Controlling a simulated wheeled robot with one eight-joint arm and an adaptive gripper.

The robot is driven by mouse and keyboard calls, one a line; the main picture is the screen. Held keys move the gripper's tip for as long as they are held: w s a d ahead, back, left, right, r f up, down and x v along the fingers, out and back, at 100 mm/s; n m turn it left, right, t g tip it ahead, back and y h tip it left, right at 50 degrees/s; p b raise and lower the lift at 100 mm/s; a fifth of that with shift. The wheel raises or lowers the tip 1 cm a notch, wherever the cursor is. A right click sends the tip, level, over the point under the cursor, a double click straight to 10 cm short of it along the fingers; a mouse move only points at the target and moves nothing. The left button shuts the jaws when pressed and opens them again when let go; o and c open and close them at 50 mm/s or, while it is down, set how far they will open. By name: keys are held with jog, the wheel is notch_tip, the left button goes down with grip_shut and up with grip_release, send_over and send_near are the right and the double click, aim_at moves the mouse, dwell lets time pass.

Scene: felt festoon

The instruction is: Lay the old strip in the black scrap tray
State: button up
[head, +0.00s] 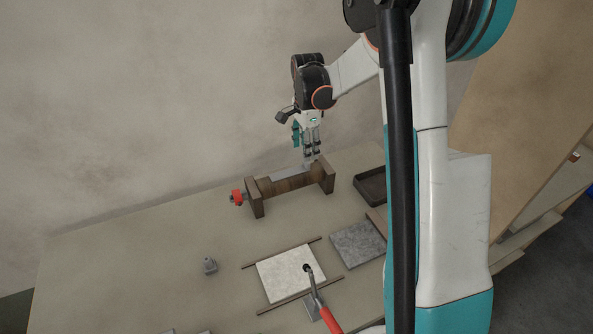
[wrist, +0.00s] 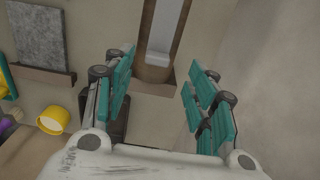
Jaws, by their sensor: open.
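The old strip looks to be the pale grey band (head: 285,174) along the top of a wooden roller stand (head: 257,197). It also shows in the wrist view (wrist: 160,32), lying lengthwise in the stand, near end toward my gripper. My gripper (head: 312,156) is above the right end of the stand, pointing down. In the wrist view its two fingers (wrist: 158,80) are spread wide with nothing between them. The black scrap tray (head: 366,195) is on the table right of the stand and looks empty where it shows. My arm hides the table's right part.
A red knob (head: 237,197) sticks out at the stand's left end. A pale square (head: 280,274) between thin bars, a red-handled tool (head: 330,319) and a grey slab (head: 352,243) lie nearer. A small grey block (head: 209,265) stands left. The table's left side is mostly clear.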

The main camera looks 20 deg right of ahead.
aim_at(305, 167)
jog(key=shift+s+d+f+b, duration=0.15)
jog(key=shift+f+b, duration=0.2)
jog(key=shift+f, duration=1)
jog(key=shift+d+f+b, duration=0.1)
jog(key=shift+f+b, duration=0.25)
jog(key=shift+f, duration=1)
jog(key=c, duration=0.9)
jog(key=shift+r, duration=0.2)
